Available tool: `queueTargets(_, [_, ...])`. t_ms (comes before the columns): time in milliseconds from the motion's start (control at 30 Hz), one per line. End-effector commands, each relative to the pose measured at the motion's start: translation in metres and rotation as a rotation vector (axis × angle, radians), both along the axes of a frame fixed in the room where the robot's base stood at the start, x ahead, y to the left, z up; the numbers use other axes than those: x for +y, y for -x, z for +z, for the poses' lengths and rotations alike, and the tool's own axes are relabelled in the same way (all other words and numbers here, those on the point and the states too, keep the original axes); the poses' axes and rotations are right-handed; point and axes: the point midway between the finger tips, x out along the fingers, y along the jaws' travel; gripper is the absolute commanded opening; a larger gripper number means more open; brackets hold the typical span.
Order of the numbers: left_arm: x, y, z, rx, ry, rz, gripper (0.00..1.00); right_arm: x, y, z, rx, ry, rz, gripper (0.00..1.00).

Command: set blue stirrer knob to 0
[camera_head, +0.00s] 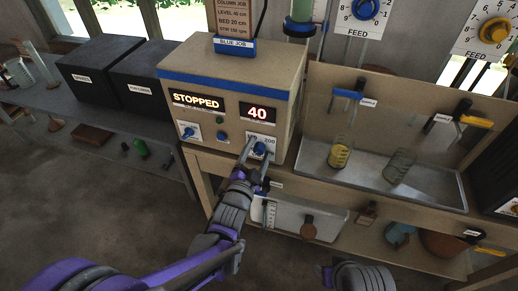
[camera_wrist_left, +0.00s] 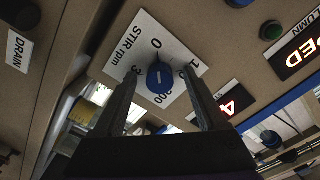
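The blue stirrer knob (camera_head: 259,149) is on a white dial plate at the lower right of the control box front. In the left wrist view the knob (camera_wrist_left: 160,77) sits on the plate marked "STIR rpm" (camera_wrist_left: 131,47). The 0 mark shows just above the knob; other numbers are partly hidden by my fingers. My left gripper (camera_head: 256,162) is open, its fingers (camera_wrist_left: 162,85) on either side of the knob with visible gaps. My right gripper is not in view; only a grey link of mine shows at the bottom.
The control box (camera_head: 228,75) shows "STOPPED" (camera_head: 196,101) and "40" (camera_head: 257,112). Another blue knob (camera_head: 188,132) is at its left. A metal tray (camera_head: 430,188) with glass vessels stands right. Black boxes (camera_head: 98,68) stand left.

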Motion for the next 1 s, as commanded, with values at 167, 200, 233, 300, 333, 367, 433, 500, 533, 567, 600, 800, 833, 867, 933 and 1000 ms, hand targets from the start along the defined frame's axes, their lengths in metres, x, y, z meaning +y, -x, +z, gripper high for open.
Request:
queueTargets(167, [0.000, 0.000, 0.000, 0.000, -0.001, 0.000, 0.74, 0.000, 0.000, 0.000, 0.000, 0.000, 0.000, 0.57])
queueTargets(200, [0.001, 0.001, 0.000, 0.000, -0.001, 0.000, 0.74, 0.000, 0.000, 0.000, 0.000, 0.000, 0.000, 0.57])
queueTargets(233, [0.001, 0.003, 0.000, 0.000, -0.001, 0.000, 0.74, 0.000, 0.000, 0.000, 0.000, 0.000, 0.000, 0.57])
queueTargets(300, [0.003, 0.009, 0.000, 0.000, -0.001, 0.000, 0.74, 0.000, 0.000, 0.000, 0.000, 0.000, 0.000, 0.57])
queueTargets(333, [0.004, 0.012, 0.000, 0.000, -0.001, 0.000, 0.74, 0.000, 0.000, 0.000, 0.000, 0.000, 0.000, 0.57])
queueTargets(367, [0.005, 0.016, 0.000, 0.000, -0.001, 0.000, 0.74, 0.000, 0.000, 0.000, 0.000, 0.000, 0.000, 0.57])
queueTargets(433, [0.008, 0.024, 0.000, 0.000, -0.001, 0.000, 0.74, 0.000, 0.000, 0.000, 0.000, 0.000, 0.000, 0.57])
queueTargets(500, [0.011, 0.032, 0.000, 0.000, -0.001, 0.000, 0.74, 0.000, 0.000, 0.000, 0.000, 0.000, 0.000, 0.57])
queueTargets(533, [0.012, 0.036, 0.000, 0.000, -0.001, 0.000, 0.74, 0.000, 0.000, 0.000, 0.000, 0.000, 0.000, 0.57])
queueTargets(567, [0.013, 0.039, 0.000, 0.000, -0.001, 0.000, 0.74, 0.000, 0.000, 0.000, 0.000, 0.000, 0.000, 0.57])
queueTargets(600, [0.015, 0.044, 0.000, 0.000, -0.001, 0.000, 0.74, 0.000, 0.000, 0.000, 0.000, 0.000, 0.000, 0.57])
queueTargets(800, [0.021, 0.063, 0.000, 0.000, -0.001, 0.000, 0.74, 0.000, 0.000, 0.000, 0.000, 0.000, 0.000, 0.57])
queueTargets(833, [0.021, 0.065, 0.000, 0.000, -0.001, 0.000, 0.74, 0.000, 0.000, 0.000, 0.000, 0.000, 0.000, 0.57])
queueTargets(867, [0.022, 0.066, 0.000, 0.000, -0.001, 0.000, 0.74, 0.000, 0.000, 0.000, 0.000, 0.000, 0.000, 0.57])
queueTargets(933, [0.022, 0.067, 0.000, 0.000, -0.001, 0.000, 0.74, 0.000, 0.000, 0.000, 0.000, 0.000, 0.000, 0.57])
queueTargets(1000, [0.022, 0.067, 0.000, 0.000, -0.001, 0.000, 0.74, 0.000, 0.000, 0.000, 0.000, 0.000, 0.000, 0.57])
